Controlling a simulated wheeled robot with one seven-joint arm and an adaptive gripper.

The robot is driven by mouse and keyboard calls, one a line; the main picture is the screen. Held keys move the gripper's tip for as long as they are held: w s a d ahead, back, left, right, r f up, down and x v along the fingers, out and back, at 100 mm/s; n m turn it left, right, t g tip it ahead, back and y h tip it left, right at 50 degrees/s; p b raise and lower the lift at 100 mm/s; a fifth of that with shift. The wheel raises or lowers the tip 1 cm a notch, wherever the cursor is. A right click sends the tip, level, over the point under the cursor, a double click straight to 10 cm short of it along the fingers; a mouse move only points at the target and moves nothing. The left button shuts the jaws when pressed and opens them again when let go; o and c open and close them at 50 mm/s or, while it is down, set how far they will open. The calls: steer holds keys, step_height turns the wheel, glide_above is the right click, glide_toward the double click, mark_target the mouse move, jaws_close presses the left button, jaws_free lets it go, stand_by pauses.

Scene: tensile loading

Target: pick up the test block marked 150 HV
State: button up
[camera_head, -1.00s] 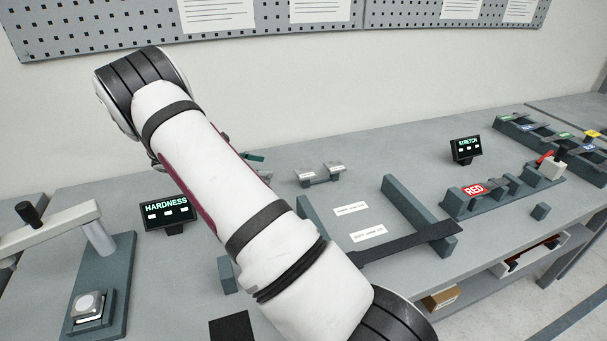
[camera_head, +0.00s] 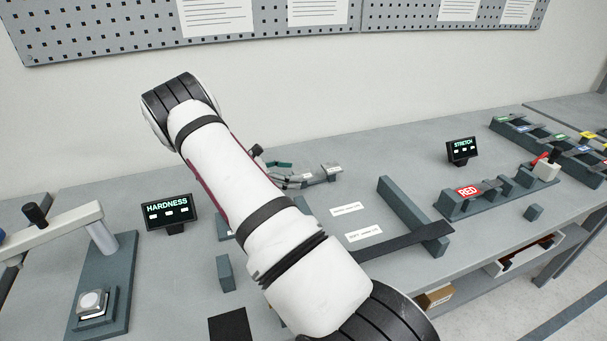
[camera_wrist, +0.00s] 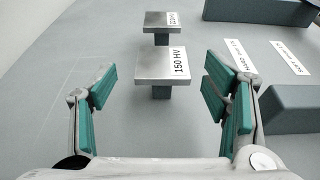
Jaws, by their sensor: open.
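The test block marked 150 HV (camera_wrist: 160,67) is a flat metal plate on a short dark post, with a white label on its right side. In the wrist view it sits ahead of my gripper (camera_wrist: 160,90). The gripper is open, with one green-padded finger on each side of the block's near part. I see no contact between fingers and block. In the head view my gripper (camera_head: 288,175) is at the two small block stands and partly covers the nearer one.
A second similar block (camera_wrist: 170,19) stands just behind, also labelled; it shows in the head view (camera_head: 331,169). Dark rails (camera_head: 410,210) and flat paper labels (camera_head: 347,209) lie to the right. The HARDNESS display (camera_head: 167,211) stands left.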

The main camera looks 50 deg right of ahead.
mark_target(304, 173)
steer(key=p+x, duration=0.1)
steer(key=x, duration=0.2)
steer(key=shift+s+d, duration=0.3)
steer(key=shift+s, duration=0.1)
steer(key=shift+d+f, duration=0.1)
steer(key=shift+d, duration=0.1)
steer(key=c, duration=1.4)
steer(key=shift+c, duration=0.2)
